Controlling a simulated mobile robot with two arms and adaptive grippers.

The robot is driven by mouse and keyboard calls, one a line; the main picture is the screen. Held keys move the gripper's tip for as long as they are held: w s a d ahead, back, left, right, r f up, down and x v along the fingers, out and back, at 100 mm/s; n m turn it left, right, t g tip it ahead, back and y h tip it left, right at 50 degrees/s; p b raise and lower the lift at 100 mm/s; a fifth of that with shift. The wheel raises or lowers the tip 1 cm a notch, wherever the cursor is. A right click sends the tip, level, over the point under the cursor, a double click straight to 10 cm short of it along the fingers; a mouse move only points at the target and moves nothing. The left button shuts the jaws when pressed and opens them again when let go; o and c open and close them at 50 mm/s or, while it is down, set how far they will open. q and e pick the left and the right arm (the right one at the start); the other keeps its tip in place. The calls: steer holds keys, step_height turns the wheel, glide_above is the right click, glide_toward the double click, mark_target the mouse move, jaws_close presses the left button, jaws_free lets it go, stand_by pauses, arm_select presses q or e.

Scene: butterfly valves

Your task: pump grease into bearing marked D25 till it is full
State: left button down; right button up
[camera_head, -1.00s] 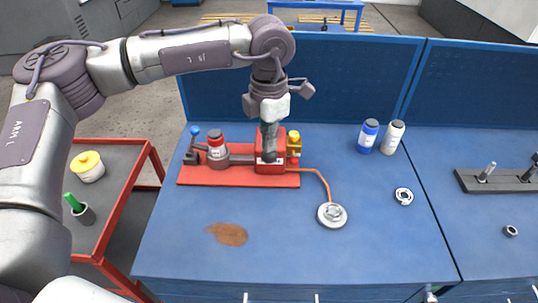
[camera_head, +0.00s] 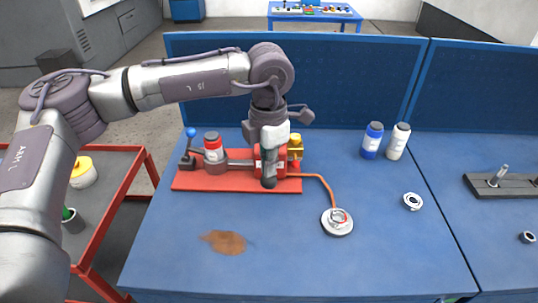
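A grease pump stands on a red base plate (camera_head: 205,184) at the back left of the blue bench. An orange hose (camera_head: 329,184) runs to a round metal bearing (camera_head: 338,229), which has a red arc on top. No D25 mark is readable. My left gripper (camera_head: 268,182) points down at the front of the red block and partly hides it. Its fingers overlap, so their opening is unclear. My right gripper is not in view.
A small ring (camera_head: 412,202) lies right of the bearing, another ring (camera_head: 528,237) farther right. A blue bottle (camera_head: 372,140) and a white bottle (camera_head: 398,141) stand at the back. A brown stain (camera_head: 226,243) marks the front left. A red-framed cart (camera_head: 112,227) stands at left.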

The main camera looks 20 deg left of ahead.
arm_select(q)
step_height(320, 180, up, 7)
steer(key=w+p, duration=0.1)
steer(key=p, duration=0.2)
steer(key=shift+a+p, duration=0.15)
steer(key=shift+p, duration=0.15)
stand_by(0.3)
steer(key=f+b, duration=0.2)
steer(key=s+f+b, duration=0.1)
steer(key=f+b, duration=0.1)
steer(key=f, duration=0.1)
steer(key=f+b, duration=0.2)
steer(key=b, duration=0.1)
steer(key=shift+s+d+f, duration=0.15)
steer(key=shift+d+f, duration=0.05)
steer(key=shift+f, duration=0.2)
step_height(320, 180, up, 8)
steer(key=w+p, duration=0.1)
steer(key=p, duration=0.3)
steer(key=shift+w+a+p, duration=0.2)
steer(key=shift+a+p, duration=0.05)
steer(key=shift+p, duration=0.05)
steer(key=shift+f, duration=0.1)
